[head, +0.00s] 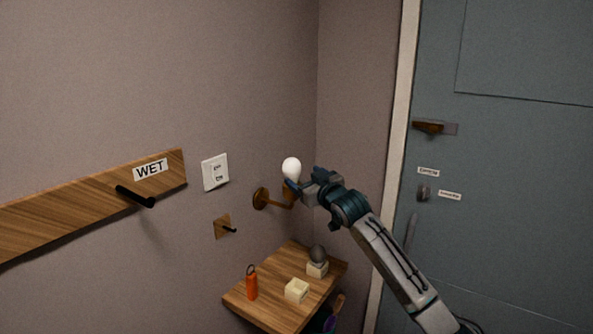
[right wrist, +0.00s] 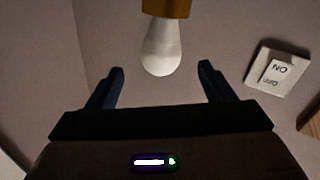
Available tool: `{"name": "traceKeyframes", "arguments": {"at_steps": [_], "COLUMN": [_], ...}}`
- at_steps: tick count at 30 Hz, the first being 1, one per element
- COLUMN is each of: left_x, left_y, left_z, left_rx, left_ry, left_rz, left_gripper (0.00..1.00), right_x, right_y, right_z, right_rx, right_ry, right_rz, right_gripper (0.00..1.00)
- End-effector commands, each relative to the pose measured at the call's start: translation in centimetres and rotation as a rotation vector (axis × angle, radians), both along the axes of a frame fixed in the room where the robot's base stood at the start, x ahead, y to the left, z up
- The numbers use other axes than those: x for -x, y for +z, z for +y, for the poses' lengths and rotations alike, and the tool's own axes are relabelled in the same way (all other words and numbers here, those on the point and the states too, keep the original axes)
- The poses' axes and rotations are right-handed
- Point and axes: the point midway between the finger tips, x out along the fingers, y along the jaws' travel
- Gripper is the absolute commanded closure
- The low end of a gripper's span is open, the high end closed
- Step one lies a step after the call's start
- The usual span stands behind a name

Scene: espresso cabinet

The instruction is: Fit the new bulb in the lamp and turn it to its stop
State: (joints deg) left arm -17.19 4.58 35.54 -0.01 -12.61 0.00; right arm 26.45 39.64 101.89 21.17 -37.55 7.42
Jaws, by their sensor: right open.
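The white bulb (head: 291,168) stands upright in the brass wall lamp (head: 260,198), and its base is hidden by my right gripper in the head view. In the right wrist view the bulb (right wrist: 162,50) sits at the brass socket (right wrist: 166,8). How far it is seated cannot be told. My right gripper (head: 293,185) is open at the lamp. In its wrist view the two fingers (right wrist: 161,80) stand apart on either side of the bulb's rounded end, with visible gaps. A dark grey bulb (head: 318,253) rests in a cream holder on the shelf. My left gripper is not in view.
The wooden shelf (head: 265,312) below holds an orange object (head: 252,285) with a ring and an empty-looking cream holder (head: 296,290). A white wall switch (head: 214,171), a small hook (head: 226,228) and a WET rail (head: 80,203) are left. A blue-grey door (head: 510,200) is right.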

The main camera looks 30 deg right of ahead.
Motion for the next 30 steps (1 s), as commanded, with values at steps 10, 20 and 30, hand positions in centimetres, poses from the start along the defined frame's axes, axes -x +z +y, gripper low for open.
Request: {"name": "traceKeyframes", "arguments": {"at_steps": [10,20,30], "left_x": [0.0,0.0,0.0], "left_y": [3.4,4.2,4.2], "left_z": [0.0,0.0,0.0], "left_rx": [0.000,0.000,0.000], "left_ry": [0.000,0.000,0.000], "left_rz": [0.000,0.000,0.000], "left_gripper": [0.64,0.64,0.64], "right_x": [-6.2,-8.8,-8.9], "right_y": [0.4,0.0,0.0], "right_z": [-0.4,-0.6,-0.6], "right_rx": [-0.005,-0.002,0.000], "right_ry": [0.001,0.001,0.001], "right_rz": [0.001,0.002,0.001], "right_gripper": [0.25,0.25,0.35]}}
